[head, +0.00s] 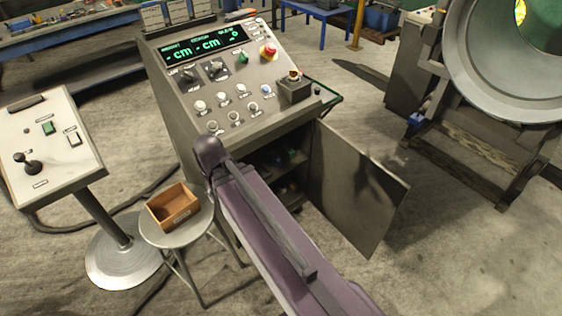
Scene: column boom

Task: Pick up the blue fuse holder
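I cannot make out the blue fuse holder for sure. A small blue object (415,119) sits at the left end of the big ring machine's stand, but I cannot tell what it is. The open cabinet (262,170) under the control console holds several small dim items on its shelves, too dark and small to identify. My purple arm link crosses the lower middle and covers part of the cabinet front. My gripper does not show, so its hold and opening are hidden.
The cabinet door (358,190) stands open to the right. An open wooden box (173,206) sits on a round stool (150,232) left of my arm. A joystick pedestal (50,150) stands at far left. The ring machine (505,60) is at right. Floor right of the door is clear.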

